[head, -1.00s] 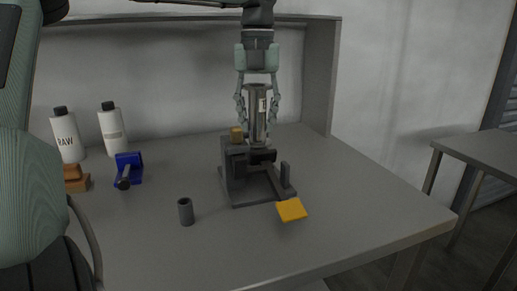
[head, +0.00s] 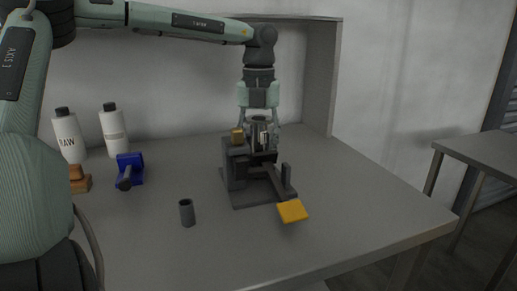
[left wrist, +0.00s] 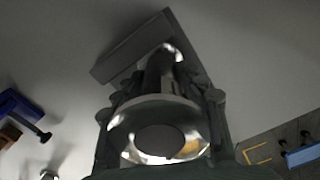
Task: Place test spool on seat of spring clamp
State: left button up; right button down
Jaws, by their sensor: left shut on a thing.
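The test spool (head: 259,121) is a grey metal cylinder with a flanged top, held roughly upright. My left gripper (head: 259,136) points down and is shut on it, with fingers on both sides. In the left wrist view the spool's shiny ring-shaped end (left wrist: 118,144) is close to the camera, between the fingers. The dark spring clamp (head: 240,193) stands on the table, with a yellow block on top and a yellow pad (head: 292,211) on its front lever. The spool's lower end is hidden behind the clamp, so I cannot tell whether it touches the seat. My right gripper is not in view.
A small grey tube (head: 187,213) stands front left of the clamp. A blue vise-like tool (head: 130,170), brown blocks (head: 79,180) and two white bottles (head: 115,132) are at the left. The table's right side is clear. A panel bounds the back right.

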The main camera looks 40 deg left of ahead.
pick_arm(q)
jog(key=o, duration=1.1)
jog(key=shift+o, duration=1.4)
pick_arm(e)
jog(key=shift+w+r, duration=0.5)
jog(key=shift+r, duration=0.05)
pick_arm(q)
jog(key=shift+r, duration=0.15)
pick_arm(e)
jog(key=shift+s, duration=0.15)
